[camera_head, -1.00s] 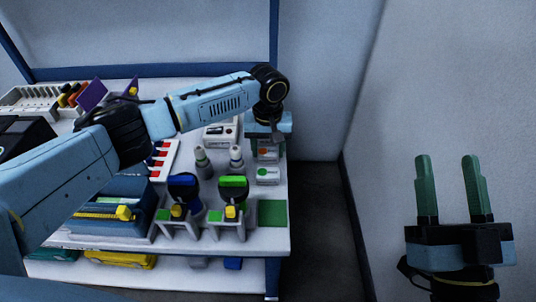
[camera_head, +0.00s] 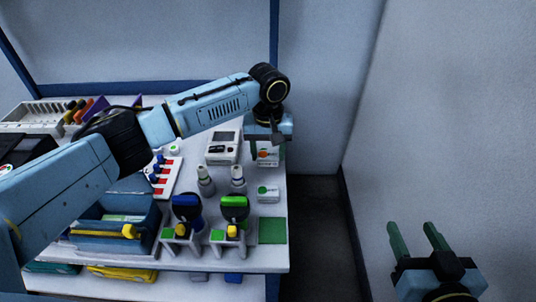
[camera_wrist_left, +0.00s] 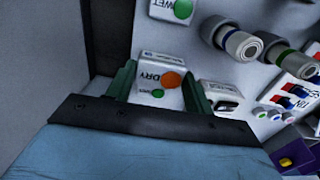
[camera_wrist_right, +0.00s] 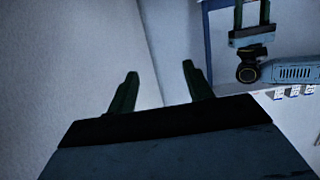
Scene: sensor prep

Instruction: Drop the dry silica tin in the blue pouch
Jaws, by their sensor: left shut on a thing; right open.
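The dry silica tin is a small white box with an orange dot, at the bench's far right in the head view (camera_head: 267,155). In the left wrist view the tin (camera_wrist_left: 158,75) reads DRY and sits between the two green fingers. My left gripper (camera_head: 270,143) is shut on it, pointing down; the arm hides part of it in the head view. The blue pouch (camera_head: 105,244) is an open blue container with a yellow strip, at the bench's front left, partly behind my left arm. My right gripper (camera_head: 414,230) is open and empty, right of the bench.
A white tin with a green dot (camera_head: 268,193), marked WET in the left wrist view (camera_wrist_left: 172,10), stands nearer the front. Two bottles (camera_head: 205,182), two holders with yellow parts (camera_head: 181,233) and a white device (camera_head: 222,146) stand between tin and pouch. A green square (camera_head: 271,230) is bare.

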